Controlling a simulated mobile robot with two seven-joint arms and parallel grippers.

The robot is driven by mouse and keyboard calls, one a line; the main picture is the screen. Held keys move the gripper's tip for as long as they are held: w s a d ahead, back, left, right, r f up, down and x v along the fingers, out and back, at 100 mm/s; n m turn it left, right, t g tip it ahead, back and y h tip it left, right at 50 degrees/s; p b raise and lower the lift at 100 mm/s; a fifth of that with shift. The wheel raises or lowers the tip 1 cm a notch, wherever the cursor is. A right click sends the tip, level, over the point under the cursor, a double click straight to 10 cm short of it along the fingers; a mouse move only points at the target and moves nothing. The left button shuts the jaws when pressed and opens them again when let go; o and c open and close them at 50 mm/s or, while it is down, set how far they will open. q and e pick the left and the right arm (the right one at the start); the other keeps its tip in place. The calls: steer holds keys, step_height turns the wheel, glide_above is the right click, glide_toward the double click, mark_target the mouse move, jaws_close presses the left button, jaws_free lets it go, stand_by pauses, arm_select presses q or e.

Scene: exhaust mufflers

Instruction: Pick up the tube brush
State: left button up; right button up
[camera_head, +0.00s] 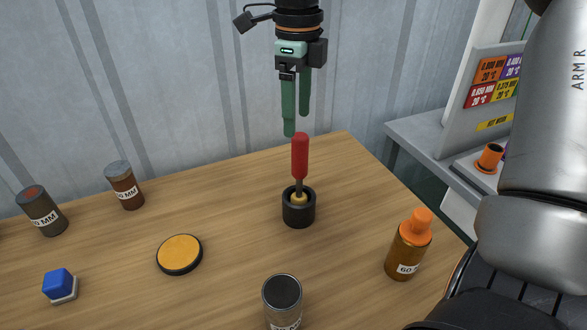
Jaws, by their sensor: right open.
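The tube brush (300,157), as I take it, has a red handle on a thin dark shaft. It stands upright in a small black cup (298,213) with a yellowish part at its mouth; its lower end is hidden inside. My right gripper (297,123) points down with green fingers, open and empty. In the picture its fingertips are just above the top of the red handle; I cannot tell whether they touch it. My left gripper is not in view.
A corrugated wall (130,90) stands behind.

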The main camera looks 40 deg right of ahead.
mark_target(300, 155)
steer(key=f, duration=0.9)
steer(key=shift+s+d+f, duration=0.15)
steer(key=shift+d+f, duration=0.05)
steer(key=shift+d, duration=0.05)
jaws_close()
